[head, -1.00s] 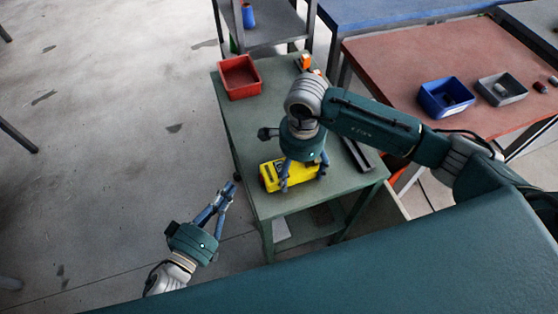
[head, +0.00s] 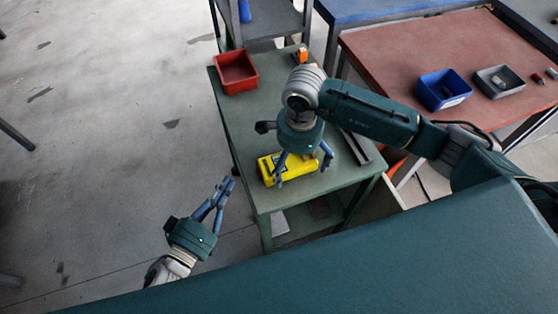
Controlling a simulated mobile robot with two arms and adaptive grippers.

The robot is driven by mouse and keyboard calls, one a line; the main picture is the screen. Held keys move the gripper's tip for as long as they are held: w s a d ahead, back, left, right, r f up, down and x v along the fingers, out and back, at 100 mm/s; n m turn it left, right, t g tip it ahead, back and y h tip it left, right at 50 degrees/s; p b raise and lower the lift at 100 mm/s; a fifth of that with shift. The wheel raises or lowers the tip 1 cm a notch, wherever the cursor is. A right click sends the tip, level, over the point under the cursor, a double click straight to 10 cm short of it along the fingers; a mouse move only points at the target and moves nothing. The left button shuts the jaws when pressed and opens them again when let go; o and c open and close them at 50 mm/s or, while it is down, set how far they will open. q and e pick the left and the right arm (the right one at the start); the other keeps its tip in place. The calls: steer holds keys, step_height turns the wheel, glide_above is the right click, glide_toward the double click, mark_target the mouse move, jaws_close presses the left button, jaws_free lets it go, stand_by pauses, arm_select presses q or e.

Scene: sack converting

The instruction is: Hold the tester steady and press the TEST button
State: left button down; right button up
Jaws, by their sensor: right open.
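The yellow tester (head: 268,169) lies on the green table near its front edge. My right gripper (head: 302,173) is above it, pointing down, with its fingers spread apart on either side of the tester's right part. The gripper and wrist hide much of the tester's top, and I cannot make out the TEST button. I cannot tell whether the fingers touch the tester. My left gripper (head: 227,186) is over the floor, left of the table's front corner and apart from the tester. Its fingertips come together with nothing visible between them.
A red bin (head: 236,73) stands at the green table's (head: 232,112) far left. A dark bar (head: 356,148) lies near its right edge. A red-topped table (head: 400,62) with a blue bin (head: 443,91) and a grey tray (head: 499,82) is at the right. Open floor lies left.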

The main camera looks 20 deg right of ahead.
step_height(320, 180, up, 12)
steer(key=shift+f, duration=0.15)
stand_by(0.3)
